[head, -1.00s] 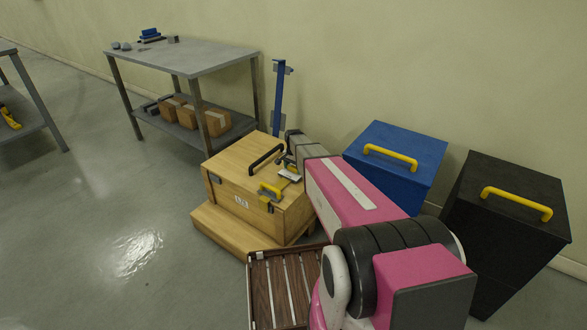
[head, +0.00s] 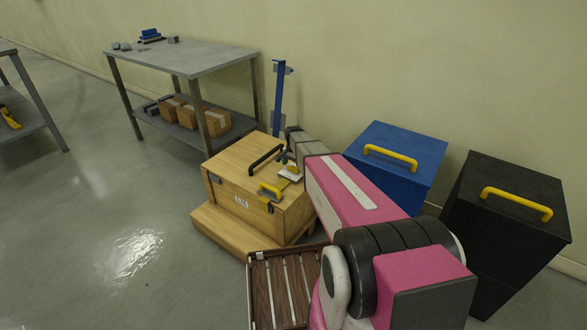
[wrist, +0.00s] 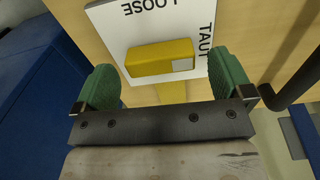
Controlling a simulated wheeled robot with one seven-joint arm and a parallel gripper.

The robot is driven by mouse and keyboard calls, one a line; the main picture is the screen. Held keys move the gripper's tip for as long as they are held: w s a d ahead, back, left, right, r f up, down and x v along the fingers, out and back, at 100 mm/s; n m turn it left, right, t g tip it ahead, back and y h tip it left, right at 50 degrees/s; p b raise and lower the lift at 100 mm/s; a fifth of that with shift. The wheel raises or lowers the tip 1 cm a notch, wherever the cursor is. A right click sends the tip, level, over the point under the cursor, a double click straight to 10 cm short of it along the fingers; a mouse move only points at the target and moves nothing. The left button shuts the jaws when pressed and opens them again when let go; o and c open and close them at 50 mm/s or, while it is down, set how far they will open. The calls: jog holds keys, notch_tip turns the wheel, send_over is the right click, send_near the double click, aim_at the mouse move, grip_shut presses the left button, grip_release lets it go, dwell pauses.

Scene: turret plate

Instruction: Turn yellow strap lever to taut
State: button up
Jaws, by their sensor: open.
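The yellow strap lever (wrist: 160,57) is a blocky bar with a pale square at its right end, in the wrist view. It lies crosswise on a white plate (wrist: 112,27) lettered LOOSE at the top and TAUT at the right. My gripper (wrist: 166,82) is open, with one green finger to the left of the lever and one to the right. Gaps show between the fingers and the lever. In the head view the plate (head: 291,172) sits on the wooden crate (head: 238,165), with my gripper (head: 287,159) over it; the lever is hard to make out there.
A blue box (head: 400,150) and a black box (head: 510,220) stand to the right. A slatted wooden tray (head: 285,285) is in front. Open floor lies left of the crate.

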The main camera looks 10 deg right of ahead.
aim_at(293, 167)
notch_tip(293, 167, up, 9)
dwell(0.3)
jog(key=s+r+n, duration=0.2)
jog(key=s+n, duration=0.7)
jog(key=s, duration=2.2)
jog(key=shift+s+r, duration=0.25)
jog(key=shift+s, duration=0.05)
jog(key=shift+a, duration=0.1)
